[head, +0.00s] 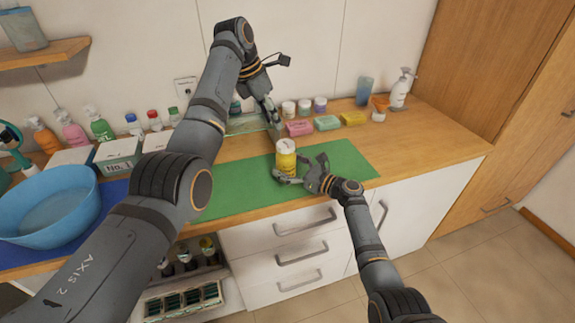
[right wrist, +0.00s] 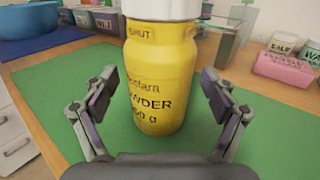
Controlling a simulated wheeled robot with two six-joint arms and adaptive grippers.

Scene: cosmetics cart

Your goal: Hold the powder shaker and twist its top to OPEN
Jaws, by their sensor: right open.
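The powder shaker (head: 286,165) stands upright on the green mat (head: 338,161), with a yellow body and a white top (head: 286,146). In the right wrist view its yellow body (right wrist: 160,85) reads "POWDER", with "SHUT" marked just under the white top (right wrist: 162,8). My right gripper (head: 304,172) is open, with one finger on each side of the body and visible gaps between; it also shows in the right wrist view (right wrist: 160,92). My left gripper (head: 272,120) points down just behind and left of the shaker's top, apparently not holding it; its finger opening is unclear.
Pink, green and yellow boxes (head: 327,122) and small jars (head: 304,107) stand behind the mat. A pump bottle (head: 399,92) is at the back right. A blue basin (head: 48,207) and several bottles are at the left. The mat's right part is clear.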

